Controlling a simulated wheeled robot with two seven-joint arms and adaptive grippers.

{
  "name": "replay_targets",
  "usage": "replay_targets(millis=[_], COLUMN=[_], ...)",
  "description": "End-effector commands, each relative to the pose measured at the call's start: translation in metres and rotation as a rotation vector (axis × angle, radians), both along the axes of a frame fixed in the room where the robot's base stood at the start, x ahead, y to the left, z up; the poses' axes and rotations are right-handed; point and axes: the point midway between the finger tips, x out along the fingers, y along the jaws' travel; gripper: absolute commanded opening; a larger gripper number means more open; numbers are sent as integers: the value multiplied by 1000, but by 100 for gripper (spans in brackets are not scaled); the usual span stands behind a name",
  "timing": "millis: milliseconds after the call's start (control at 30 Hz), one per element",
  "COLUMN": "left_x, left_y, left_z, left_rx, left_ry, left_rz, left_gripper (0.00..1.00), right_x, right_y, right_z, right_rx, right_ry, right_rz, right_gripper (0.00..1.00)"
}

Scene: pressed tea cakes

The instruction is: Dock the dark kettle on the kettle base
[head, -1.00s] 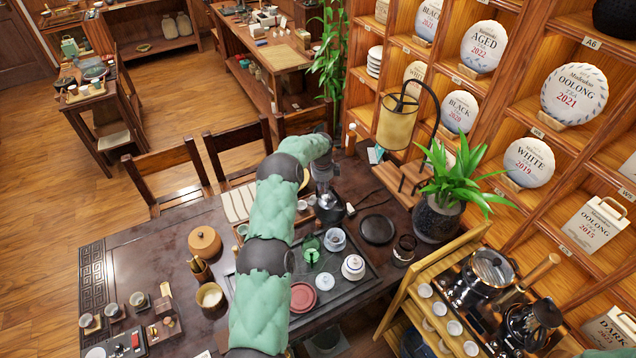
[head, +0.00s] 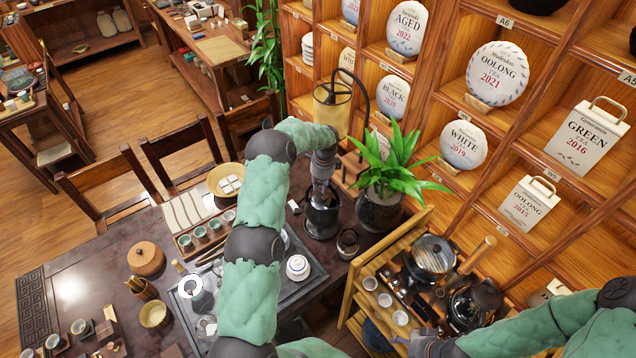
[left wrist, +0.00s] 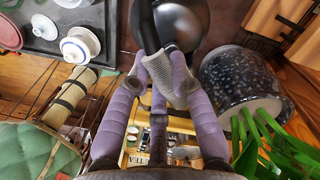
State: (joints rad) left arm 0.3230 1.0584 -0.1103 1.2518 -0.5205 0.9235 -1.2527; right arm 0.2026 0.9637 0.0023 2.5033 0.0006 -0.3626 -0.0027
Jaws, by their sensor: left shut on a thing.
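The dark kettle (head: 322,212) stands upright on the dark table, between the tea tray and the potted plant. My left gripper (head: 322,172) is above it. In the left wrist view the purple fingers of that gripper (left wrist: 166,82) are shut around the grey textured grip of the handle, and the round black kettle body (left wrist: 185,22) shows beyond them. The kettle is over the spot of the black disc-shaped kettle base, which it mostly hides. I cannot tell if it is fully seated. My right gripper (head: 425,345) is low at the bottom right, and its fingers are unclear.
The speckled plant pot (head: 380,212) is close to the kettle's right, with a lamp (head: 332,105) behind. A small glass jar (head: 348,243) stands in front right. The dark tea tray (head: 300,290) with a white lidded cup (head: 298,267) is at front left. A bamboo cart (head: 350,300) stands right.

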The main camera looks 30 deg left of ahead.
Motion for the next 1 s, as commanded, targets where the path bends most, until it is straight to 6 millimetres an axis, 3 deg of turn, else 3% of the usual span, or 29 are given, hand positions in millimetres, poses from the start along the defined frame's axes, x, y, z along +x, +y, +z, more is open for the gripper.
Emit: replay_targets(millis=[700,1000], left_x=[2,2], left_y=[1,1], left_z=[-48,-53], left_rx=[1,2], left_ry=[-6,-8], left_rz=[0,-1], left_gripper=[0,0], right_x=[0,0], right_y=[0,0], right_z=[-18,-19], right_rx=[0,0], right_ry=[0,0], right_rz=[0,0], right_gripper=[71,71])
